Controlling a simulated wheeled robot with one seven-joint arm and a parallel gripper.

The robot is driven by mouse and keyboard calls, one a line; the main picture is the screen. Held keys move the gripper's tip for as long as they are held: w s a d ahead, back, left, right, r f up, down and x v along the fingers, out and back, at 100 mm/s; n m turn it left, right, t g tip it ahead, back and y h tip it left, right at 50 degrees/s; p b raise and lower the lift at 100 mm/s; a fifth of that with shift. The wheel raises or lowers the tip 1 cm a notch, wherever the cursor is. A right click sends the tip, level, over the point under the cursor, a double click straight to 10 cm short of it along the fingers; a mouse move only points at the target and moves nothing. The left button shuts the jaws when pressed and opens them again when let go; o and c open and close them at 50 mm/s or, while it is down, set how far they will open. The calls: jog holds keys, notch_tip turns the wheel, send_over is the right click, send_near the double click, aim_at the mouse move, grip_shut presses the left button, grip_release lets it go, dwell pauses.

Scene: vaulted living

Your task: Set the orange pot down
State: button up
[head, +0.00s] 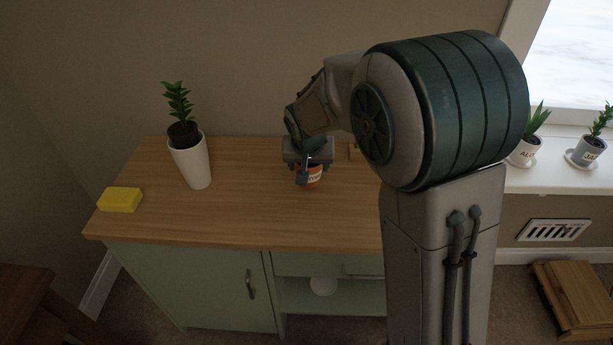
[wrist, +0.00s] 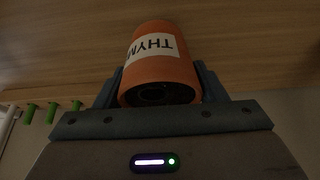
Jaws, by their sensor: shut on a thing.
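The orange pot (head: 315,177) is in my gripper (head: 308,166) over the wooden cabinet top (head: 245,205). In the wrist view the orange pot (wrist: 160,72) sits between the two fingers of my gripper (wrist: 160,92), with a white THYME label that reads upside down there. One end of the pot shows a dark opening. In the head view the fingers hide part of the pot, and I cannot tell whether its base touches the wood.
A white pot with a leafy plant (head: 191,160) and a yellow block (head: 120,199) stand on the left of the top. Bare wood lies between them and my gripper. Two potted plants (head: 525,152) (head: 586,152) are on the windowsill. A white bowl (head: 323,286) is on the shelf below.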

jog(key=shift+f, duration=2.05)
jog(key=o, duration=1.2)
jog(key=shift+f, duration=0.15)
jog(key=shift+s+r, duration=0.1)
jog(key=shift+r, duration=0.3)
jog(key=v, duration=1.2)
jog(key=s+d+g, duration=0.1)
jog(key=s+d, duration=0.4)
jog(key=s, duration=0.1)
jog(key=s+d, duration=0.5)
jog(key=s, duration=0.2)
jog(key=s+d+f+g, duration=0.1)
jog(key=s+d, duration=0.4)
jog(key=s, duration=0.2)
jog(key=shift+s+f+g, duration=0.1)
jog(key=shift+s+g, duration=0.15)
jog(key=shift+g, duration=0.05)
